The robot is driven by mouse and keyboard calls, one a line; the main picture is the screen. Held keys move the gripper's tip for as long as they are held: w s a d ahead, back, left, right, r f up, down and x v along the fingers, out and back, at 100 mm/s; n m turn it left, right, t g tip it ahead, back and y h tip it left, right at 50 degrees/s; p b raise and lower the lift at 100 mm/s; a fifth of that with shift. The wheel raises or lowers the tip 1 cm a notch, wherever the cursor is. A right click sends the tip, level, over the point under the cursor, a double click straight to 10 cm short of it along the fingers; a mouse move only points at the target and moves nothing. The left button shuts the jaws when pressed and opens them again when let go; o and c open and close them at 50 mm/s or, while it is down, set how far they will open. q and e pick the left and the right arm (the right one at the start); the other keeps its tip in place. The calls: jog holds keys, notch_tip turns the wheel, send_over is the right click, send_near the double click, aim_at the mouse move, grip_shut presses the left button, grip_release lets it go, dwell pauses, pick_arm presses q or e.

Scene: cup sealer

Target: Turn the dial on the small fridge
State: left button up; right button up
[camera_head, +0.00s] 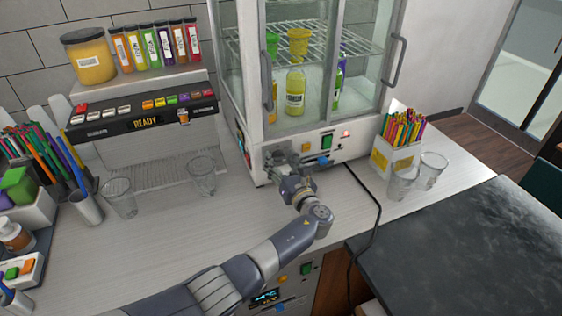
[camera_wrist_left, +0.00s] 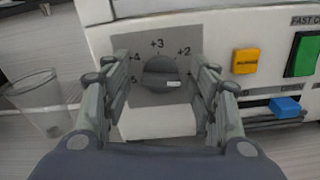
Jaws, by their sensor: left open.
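The small fridge (camera_head: 295,132) is a white glass-door case on the counter, with bottles and cups inside. Its dark grey dial (camera_wrist_left: 158,72) shows in the left wrist view on a grey plate with marks such as +2, +3 and +4. The dial's white mark points to the right and slightly down. My left gripper (camera_head: 284,160) is at the fridge's lower front panel and hides the dial in the head view. In the left wrist view my left gripper (camera_wrist_left: 159,62) is open, one finger on each side of the dial; I cannot tell whether they touch it. My right gripper is not in view.
Beside the dial are a yellow button (camera_wrist_left: 245,61), a green button (camera_wrist_left: 304,55) and a blue slider (camera_wrist_left: 285,106). Clear cups (camera_head: 201,176) stand left of the fridge. A straw box (camera_head: 396,160) and more cups stand right. A black cable (camera_head: 378,208) crosses the counter.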

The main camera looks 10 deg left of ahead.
pick_arm(q)
jog(key=v, duration=1.2)
jog(key=shift+f, duration=0.1)
